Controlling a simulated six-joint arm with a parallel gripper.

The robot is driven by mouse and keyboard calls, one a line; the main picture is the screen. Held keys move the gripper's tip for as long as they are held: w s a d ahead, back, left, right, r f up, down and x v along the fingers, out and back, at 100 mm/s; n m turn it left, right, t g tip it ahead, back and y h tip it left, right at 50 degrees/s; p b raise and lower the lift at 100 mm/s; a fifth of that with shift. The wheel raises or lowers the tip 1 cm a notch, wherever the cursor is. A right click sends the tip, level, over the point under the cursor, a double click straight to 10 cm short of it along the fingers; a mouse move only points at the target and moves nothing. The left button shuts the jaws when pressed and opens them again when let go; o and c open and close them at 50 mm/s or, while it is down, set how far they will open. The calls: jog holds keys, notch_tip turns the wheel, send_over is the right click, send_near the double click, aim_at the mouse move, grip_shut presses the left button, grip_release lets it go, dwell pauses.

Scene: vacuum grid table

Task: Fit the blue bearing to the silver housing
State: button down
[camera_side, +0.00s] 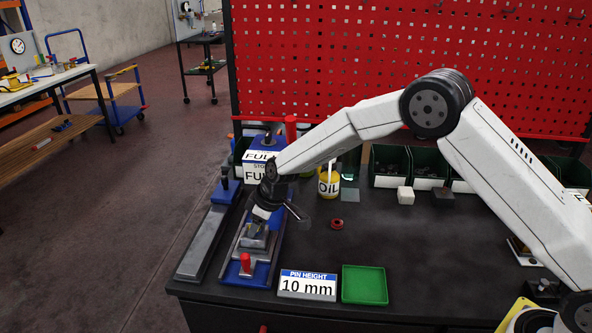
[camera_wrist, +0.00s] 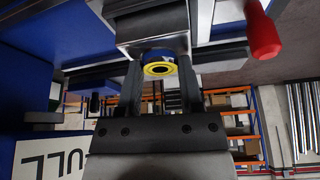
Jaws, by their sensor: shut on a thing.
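The blue bearing (camera_wrist: 159,57) shows in the wrist view as a short round part with a yellow ring on its near face. My gripper (camera_wrist: 160,72) is shut on it, one finger on each side. The silver housing (camera_wrist: 150,22) is right behind the bearing; I cannot tell whether the bearing is inside it or only against it. In the side view the silver housing (camera_side: 252,240) sits on the blue fixture (camera_side: 233,273), with my gripper (camera_side: 258,226) pointing down just over it. The bearing is hidden there.
A red knob (camera_side: 245,262) stands at the fixture's front. A small red ring (camera_side: 337,224), a "10 mm" sign (camera_side: 307,285) and a green tray (camera_side: 364,285) are to the right. A yellow oil can (camera_side: 328,184) and dark bins (camera_side: 390,162) stand behind. The middle right tabletop is clear.

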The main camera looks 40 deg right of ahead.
jog(key=shift+f, duration=0.1)
dwell(0.3)
jog(key=shift+c, duration=0.8)
grip_release()
jog(key=shift+s+f, duration=0.1)
jog(key=shift+s, duration=0.05)
jog(key=v, duration=0.8)
jog(key=s+d+m+h, duration=0.1)
jog(key=s+d, duration=0.3)
jog(key=s, duration=0.5)
jog(key=s+d+m+h, duration=0.1)
jog(key=s+d+m, duration=0.3)
jog(key=s, duration=0.5)
jog(key=s+d+m+g, duration=0.1)
jog(key=s+d+m, duration=0.1)
jog(key=s+d, duration=0.3)
jog(key=s, duration=0.4)
jog(key=shift+h, duration=0.4)
